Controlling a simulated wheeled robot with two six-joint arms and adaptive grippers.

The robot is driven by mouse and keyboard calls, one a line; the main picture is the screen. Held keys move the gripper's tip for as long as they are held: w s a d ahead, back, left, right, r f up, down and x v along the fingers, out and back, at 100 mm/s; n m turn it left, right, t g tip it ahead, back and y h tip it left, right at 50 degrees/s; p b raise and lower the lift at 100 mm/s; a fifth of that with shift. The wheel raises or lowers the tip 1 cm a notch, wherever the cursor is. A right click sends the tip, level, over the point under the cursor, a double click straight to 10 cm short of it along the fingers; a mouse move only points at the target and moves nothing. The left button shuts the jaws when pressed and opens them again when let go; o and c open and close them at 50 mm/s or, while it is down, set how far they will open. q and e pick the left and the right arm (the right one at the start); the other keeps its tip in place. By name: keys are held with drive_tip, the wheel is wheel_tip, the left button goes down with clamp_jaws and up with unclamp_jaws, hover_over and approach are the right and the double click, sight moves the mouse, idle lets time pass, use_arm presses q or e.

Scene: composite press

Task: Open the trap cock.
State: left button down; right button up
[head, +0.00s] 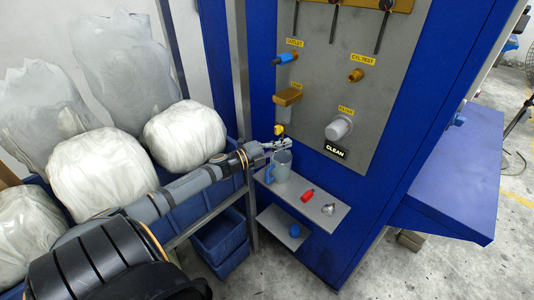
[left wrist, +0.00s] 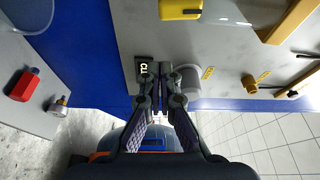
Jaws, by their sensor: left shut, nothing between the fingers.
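The grey panel of the blue press carries a brass trap body (head: 288,97) under a small yellow label. A small yellow handle (head: 279,130) shows below it in the head view, just above my left gripper (head: 284,144). In the left wrist view a yellow block (left wrist: 180,9), apparently this handle, is at the top edge, apart from my fingers. My left gripper (left wrist: 161,70) is shut and empty, pointing toward the panel. A clear grey mug (head: 280,166) with a blue handle stands on the shelf below the gripper. My right gripper is out of view.
The grey shelf (head: 328,209) holds a red bottle (head: 307,196) and a small metal fitting (head: 328,209). A filter bowl (head: 338,129) and the CYL TEST fitting (head: 355,75) project from the panel. A blue-handled outlet valve (head: 285,59) is above. White wrapped bundles (head: 185,135) crowd the left.

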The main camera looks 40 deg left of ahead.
use_arm(q)
drive_tip(key=shift+a+p+v, duration=0.4)
drive_tip(key=shift+p+v, duration=2.45)
drive_tip(key=shift+v, duration=1.95)
drive_tip(key=s+d+f+n+g+y, duration=0.4)
drive_tip(key=d+f+n+g+y, duration=0.25)
drive_tip(key=d+f+n, duration=0.5)
drive_tip(key=s+d+r+n+g+y, duration=0.1)
drive_tip(key=s+d+n+g, duration=0.2)
drive_tip(key=s+n, duration=0.3)
drive_tip(key=s+d+r+n+g+y, duration=0.1)
drive_tip(key=s+d+n+g, duration=0.25)
drive_tip(key=s, duration=0.55)
drive_tip(key=s+a+f+g+b, duration=0.1)
drive_tip(key=a+f+g, duration=0.15)
drive_tip(key=f, duration=2.35)
drive_tip(key=s+a+f, duration=0.2)
drive_tip(key=s+f, duration=1.6)
drive_tip(key=s, duration=0.1)
drive_tip(key=shift+s+b, duration=0.3)
drive_tip(key=shift+b, duration=0.1)
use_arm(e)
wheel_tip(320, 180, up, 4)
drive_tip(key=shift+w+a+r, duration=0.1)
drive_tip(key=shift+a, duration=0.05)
